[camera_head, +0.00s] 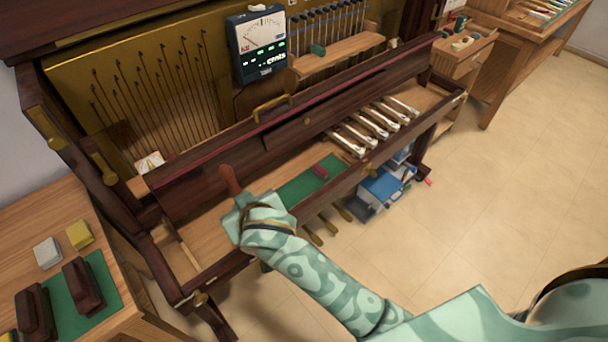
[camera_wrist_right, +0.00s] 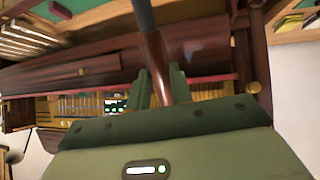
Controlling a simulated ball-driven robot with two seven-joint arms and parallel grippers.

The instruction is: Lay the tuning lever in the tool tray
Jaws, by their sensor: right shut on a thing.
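The tuning lever has a red-brown handle (camera_head: 230,180) that sticks up from my right gripper (camera_head: 243,207) in the head view, over the left part of the open piano key bed. In the right wrist view the handle (camera_wrist_right: 155,55) runs between the two fingers of the right gripper (camera_wrist_right: 160,85), which are shut on it. A dark shaft (camera_wrist_right: 143,14) continues from it to the top edge; its far end is out of frame. A shallow wooden tray with slim tools (camera_head: 540,14) sits on the far bench at upper right. I cannot tell for sure whether this is the tool tray. My left gripper is not in view.
A tuning meter (camera_head: 260,45) stands on the piano beside a wooden rack (camera_head: 338,52). Several pale keys (camera_head: 375,125) and green felt (camera_head: 298,187) lie in the key bed. A side table (camera_head: 40,215) holds dark blocks. The floor (camera_head: 500,180) at right is clear.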

